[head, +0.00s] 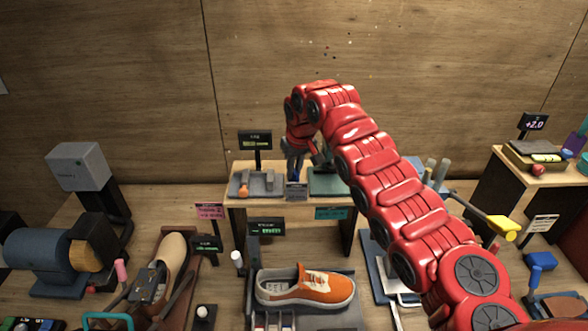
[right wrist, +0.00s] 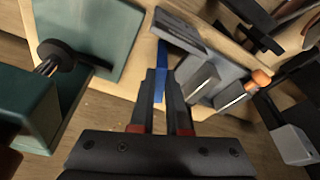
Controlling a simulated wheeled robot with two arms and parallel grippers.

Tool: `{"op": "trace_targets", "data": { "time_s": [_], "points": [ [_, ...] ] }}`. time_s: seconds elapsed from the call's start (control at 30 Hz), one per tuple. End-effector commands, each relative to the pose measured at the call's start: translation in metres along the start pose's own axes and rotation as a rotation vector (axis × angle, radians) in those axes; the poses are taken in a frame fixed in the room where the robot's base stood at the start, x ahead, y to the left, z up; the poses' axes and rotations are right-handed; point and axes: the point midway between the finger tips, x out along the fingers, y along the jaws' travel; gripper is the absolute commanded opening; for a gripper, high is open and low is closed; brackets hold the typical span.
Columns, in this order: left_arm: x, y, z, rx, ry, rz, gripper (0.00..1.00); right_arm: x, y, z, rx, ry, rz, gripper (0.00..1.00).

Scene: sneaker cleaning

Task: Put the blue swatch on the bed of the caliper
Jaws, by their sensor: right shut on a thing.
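My right gripper (head: 297,172) is over the small wooden table, between the grey caliper (head: 258,185) and a green device. In the right wrist view my right gripper (right wrist: 160,92) is shut on the narrow blue swatch (right wrist: 161,72), which sticks out past the fingertips. The caliper also shows there (right wrist: 222,88), right of the fingers, with two grey jaw blocks, a bare bed between them and an orange knob. The swatch is beside the caliper, not over its bed. My left gripper is not in view.
The green device (right wrist: 92,35) lies left of the fingers in the right wrist view. A small grey label plate (right wrist: 178,32) stands close beyond the fingertips. A dark display (head: 255,140) stands behind the caliper. An orange sneaker (head: 310,287) sits in front of the small table.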

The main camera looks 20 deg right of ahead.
Motion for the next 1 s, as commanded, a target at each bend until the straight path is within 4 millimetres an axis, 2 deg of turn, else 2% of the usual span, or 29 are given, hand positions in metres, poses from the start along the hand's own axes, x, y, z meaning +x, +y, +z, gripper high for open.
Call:
{"op": "trace_targets", "data": {
  "time_s": [0.1,0.13,0.27,0.3,0.57,0.67,0.7,0.83,1.0],
  "points": [
    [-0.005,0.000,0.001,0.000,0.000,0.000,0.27,0.004,0.000,0.001,-0.001,0.001,0.000,0.00],
    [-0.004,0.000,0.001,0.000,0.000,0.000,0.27,0.003,0.000,0.001,0.000,0.001,0.000,0.17],
    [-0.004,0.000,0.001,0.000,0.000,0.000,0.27,0.003,0.000,0.001,-0.001,0.000,0.000,0.41],
    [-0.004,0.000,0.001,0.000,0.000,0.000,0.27,0.002,0.000,0.001,-0.001,0.000,0.000,0.44],
    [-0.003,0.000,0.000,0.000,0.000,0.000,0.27,0.002,0.000,0.001,0.000,0.000,0.000,0.44],
    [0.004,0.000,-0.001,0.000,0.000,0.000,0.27,-0.004,0.000,-0.001,0.000,-0.001,0.000,0.44],
    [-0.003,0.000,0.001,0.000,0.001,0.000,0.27,-0.004,0.000,-0.001,-0.001,0.003,0.000,0.44],
    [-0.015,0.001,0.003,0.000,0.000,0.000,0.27,-0.027,-0.001,-0.001,-0.002,0.006,0.000,0.44],
    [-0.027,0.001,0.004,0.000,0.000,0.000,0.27,-0.070,0.000,-0.001,-0.002,0.004,0.003,0.44]
  ]
}}
